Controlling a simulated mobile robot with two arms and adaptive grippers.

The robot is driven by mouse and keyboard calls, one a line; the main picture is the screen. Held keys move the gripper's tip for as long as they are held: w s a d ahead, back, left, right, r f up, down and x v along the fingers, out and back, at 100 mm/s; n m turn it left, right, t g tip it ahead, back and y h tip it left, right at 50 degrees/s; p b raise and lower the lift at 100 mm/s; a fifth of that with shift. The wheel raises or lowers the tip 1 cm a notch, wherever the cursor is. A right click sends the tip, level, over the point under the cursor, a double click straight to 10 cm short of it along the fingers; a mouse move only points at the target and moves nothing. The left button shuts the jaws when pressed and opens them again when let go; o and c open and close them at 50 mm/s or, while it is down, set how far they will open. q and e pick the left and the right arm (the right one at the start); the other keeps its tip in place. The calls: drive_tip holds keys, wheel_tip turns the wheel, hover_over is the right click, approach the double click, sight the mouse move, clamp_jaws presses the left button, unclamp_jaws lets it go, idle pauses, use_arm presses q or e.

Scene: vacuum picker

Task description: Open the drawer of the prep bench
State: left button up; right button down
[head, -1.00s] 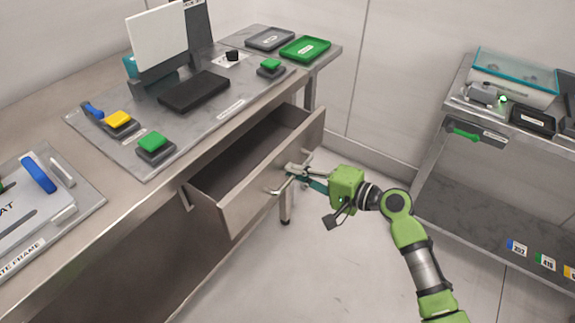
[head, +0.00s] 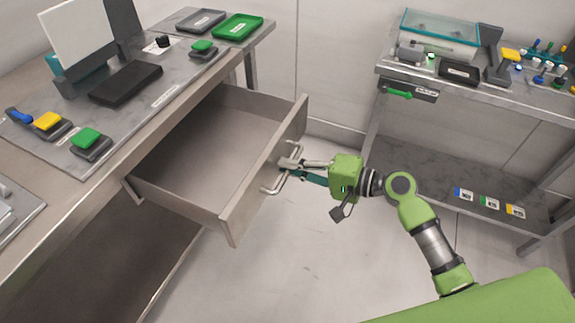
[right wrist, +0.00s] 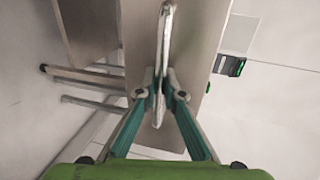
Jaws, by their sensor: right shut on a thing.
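The drawer (head: 207,149) of the prep bench (head: 95,178) stands well out from the bench in the head view. It looks empty inside. Its front panel (head: 240,212) carries a metal bar handle (head: 271,187). My right gripper (head: 292,163) is shut on the handle from the outer side of the panel. In the right wrist view the handle (right wrist: 165,40) runs between the two fingers, with the drawer front (right wrist: 190,55) behind it. My left gripper is not in view.
On the bench top are a black pad (head: 126,83), green buttons, a yellow button (head: 47,121) and a green tray (head: 237,27). A second bench (head: 470,90) with a lower shelf stands at the right. The floor (head: 290,260) before the drawer is clear.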

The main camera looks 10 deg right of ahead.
drive_tip(key=c, duration=2.4)
unclamp_jaws()
drive_tip(key=shift+c, duration=0.2)
drive_tip(key=shift+d, duration=0.15)
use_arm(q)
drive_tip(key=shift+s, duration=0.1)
use_arm(e)
drive_tip(key=v, duration=1.1)
drive_tip(key=shift+s+d, duration=0.3)
